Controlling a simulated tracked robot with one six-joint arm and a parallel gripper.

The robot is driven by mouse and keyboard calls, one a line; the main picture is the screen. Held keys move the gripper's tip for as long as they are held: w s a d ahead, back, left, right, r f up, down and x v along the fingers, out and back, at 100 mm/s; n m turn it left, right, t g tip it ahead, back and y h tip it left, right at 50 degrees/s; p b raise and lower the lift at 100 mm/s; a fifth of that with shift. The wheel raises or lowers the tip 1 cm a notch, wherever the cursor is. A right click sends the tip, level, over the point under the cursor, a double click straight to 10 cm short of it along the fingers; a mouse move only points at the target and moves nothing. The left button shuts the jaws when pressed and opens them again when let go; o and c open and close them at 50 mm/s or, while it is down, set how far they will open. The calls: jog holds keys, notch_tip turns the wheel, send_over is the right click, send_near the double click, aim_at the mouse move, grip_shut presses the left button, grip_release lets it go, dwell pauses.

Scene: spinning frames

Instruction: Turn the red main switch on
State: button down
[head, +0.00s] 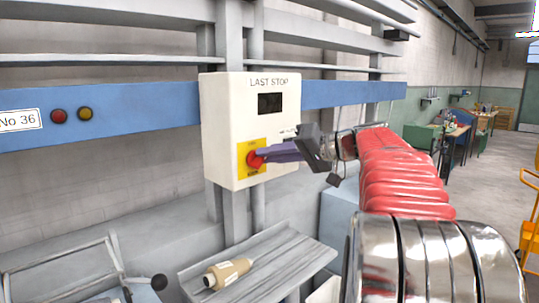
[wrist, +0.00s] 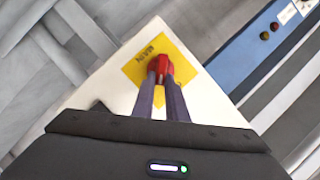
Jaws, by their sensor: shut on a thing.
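The red main switch (head: 254,160) sits on a yellow plate (head: 243,171) low on a cream box (head: 226,125) marked LAST STOP. My gripper (head: 262,156) reaches it from the right, its purple fingers shut on the switch knob. In the wrist view the red knob (wrist: 160,64) lies between the two fingertips (wrist: 160,78), in the middle of the yellow plate (wrist: 184,64). The fingers cover part of the knob, and I cannot tell its exact turn position. A dark window (head: 271,103) on the box shows no readable text.
A blue rail (head: 130,112) with red (head: 58,115) and yellow (head: 85,114) buttons runs behind the box. Below, a grey tray (head: 290,255) holds a yarn bobbin (head: 228,273). A lever with a black ball (head: 159,282) stands at the lower left. Open floor lies at the right.

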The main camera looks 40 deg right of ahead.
jog(key=shift+w+d+f+m+t+y, duration=0.1)
jog(key=shift+f+m+t+y, duration=0.3)
jog(key=shift+m, duration=0.65)
jog(key=shift+s+d+f+m+t+y, duration=0.15)
jog(key=shift+f+m+t+y, duration=0.2)
jog(key=shift+m, duration=0.75)
jog(key=shift+w+d+f+m+t+y, duration=0.2)
jog(key=shift+m+y, duration=0.25)
jog(key=shift+m, duration=0.6)
jog(key=shift+a+f, duration=0.1)
jog(key=c, duration=1.8)
grip_release()
jog(key=shift+o, duration=0.2)
jog(key=v, duration=1.4)
